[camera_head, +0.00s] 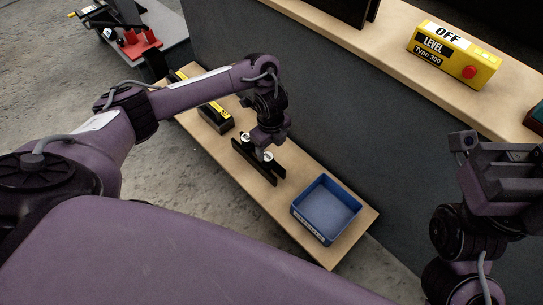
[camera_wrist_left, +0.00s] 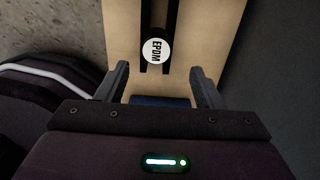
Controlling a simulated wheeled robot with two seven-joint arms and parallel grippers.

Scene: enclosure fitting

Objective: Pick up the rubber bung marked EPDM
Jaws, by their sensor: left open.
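The rubber bung marked EPDM (camera_wrist_left: 156,50) shows in the left wrist view with a round white top, between the two dark rails of a black rack (camera_wrist_left: 172,16). My left gripper (camera_wrist_left: 160,70) is open, its fingers to either side and slightly nearer the camera than the bung; nothing is between them. In the head view the left gripper (camera_head: 267,140) is over the black rack (camera_head: 274,178), close to two white-topped bungs (camera_head: 268,157). Their marks are too small to read there. My right gripper (camera_head: 500,175) is raised at the right, away from the rack; its jaw state is unclear.
A blue bin (camera_head: 326,207) stands on the low wooden shelf near its front end. Black blocks with yellow labels (camera_head: 216,116) lie farther back. A yellow OFF box (camera_head: 453,54) with a red button sits on the upper ledge. A dark grey wall (camera_head: 330,110) runs beside the shelf.

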